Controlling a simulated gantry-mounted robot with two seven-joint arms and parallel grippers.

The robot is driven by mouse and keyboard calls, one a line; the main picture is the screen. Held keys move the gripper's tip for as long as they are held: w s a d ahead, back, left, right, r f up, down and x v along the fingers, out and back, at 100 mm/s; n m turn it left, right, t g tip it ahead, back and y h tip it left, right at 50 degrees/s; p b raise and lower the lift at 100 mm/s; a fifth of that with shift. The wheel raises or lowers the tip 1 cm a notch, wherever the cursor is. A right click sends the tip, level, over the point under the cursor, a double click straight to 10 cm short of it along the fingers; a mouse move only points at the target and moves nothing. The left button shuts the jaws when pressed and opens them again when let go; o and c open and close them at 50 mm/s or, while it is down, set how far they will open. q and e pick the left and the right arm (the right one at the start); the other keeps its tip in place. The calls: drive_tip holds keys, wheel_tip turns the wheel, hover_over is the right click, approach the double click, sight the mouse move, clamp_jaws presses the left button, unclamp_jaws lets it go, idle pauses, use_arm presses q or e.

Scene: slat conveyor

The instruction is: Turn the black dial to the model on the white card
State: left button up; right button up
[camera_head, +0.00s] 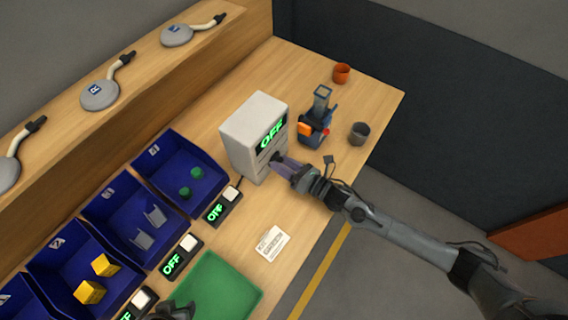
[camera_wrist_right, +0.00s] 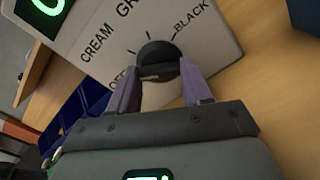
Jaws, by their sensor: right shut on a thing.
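The black dial (camera_wrist_right: 158,60) is on the front of a white box (camera_head: 243,135), with the labels OFF, CREAM, a partly cut-off GR and BLACK around it. The box's display (camera_head: 272,133) reads OFF in green. My right gripper (camera_head: 278,161) is at the box front; in the right wrist view its two purple fingers (camera_wrist_right: 160,82) are shut on the dial, one on each side. The white card (camera_head: 271,243) lies flat on the table; its print is too small to read. A dark part of my left gripper (camera_head: 174,311) shows at the bottom edge, mostly cut off.
Blue bins (camera_head: 151,190) with green, grey and yellow parts line the left. Small OFF display units (camera_head: 223,207) stand before them. A green mat (camera_head: 222,287) lies at the front. A blue-orange device (camera_head: 316,118), a grey cup (camera_head: 359,133) and an orange cup (camera_head: 341,73) stand behind.

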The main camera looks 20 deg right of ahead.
use_arm(q)
drive_tip(key=shift+r, duration=0.3)
use_arm(e)
drive_tip(key=m, duration=0.3)
drive_tip(key=shift+m, duration=0.3)
use_arm(q)
drive_tip(key=shift+a+r+p, duration=0.1)
drive_tip(key=shift+r+p, duration=0.2)
drive_tip(key=shift+p, duration=0.25)
use_arm(e)
drive_tip(key=m, duration=0.4)
drive_tip(key=shift+m, duration=0.3)
use_arm(q)
drive_tip(key=shift+r+p, duration=0.3)
use_arm(e)
drive_tip(key=m, duration=0.3)
use_arm(q)
drive_tip(key=shift+r, duration=0.25)
use_arm(e)
drive_tip(key=shift+m, duration=1.5)
drive_tip(key=o, duration=1.1)
drive_tip(key=shift+c, duration=0.2)
